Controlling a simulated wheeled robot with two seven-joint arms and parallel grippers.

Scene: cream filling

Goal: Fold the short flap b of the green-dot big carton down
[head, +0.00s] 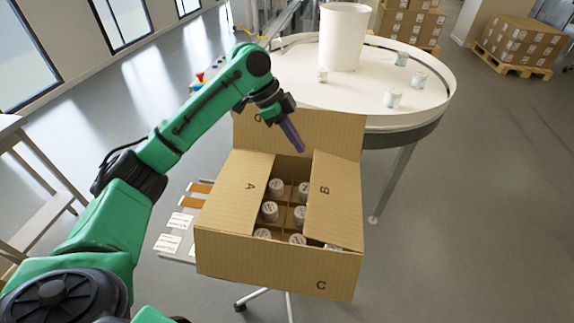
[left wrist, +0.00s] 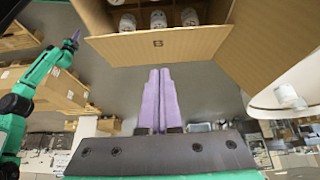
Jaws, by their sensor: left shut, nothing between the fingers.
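The carton (head: 275,262) stands open with several white-capped jars (head: 270,211) in its divided inside. Short flap B (head: 337,196) lies inward along the right of the opening; how nearly level it is, I cannot tell. Flap A (head: 246,190) lies inward on the left. Flap C (head: 320,283) is at the front; the back flap (head: 325,133) stands up, its letter partly hidden. My left gripper (head: 300,148) is shut and empty above the back of the opening. In the left wrist view its closed fingers (left wrist: 158,75) point toward flap B (left wrist: 160,45). No green dot shows.
A round white table (head: 350,90) with a tall white cylinder (head: 343,38) and a few jars (head: 392,97) stands close behind the carton. Labels (head: 180,220) lie left of it. Another green arm with a purple tip (left wrist: 74,40) shows in the left wrist view. Open floor lies right.

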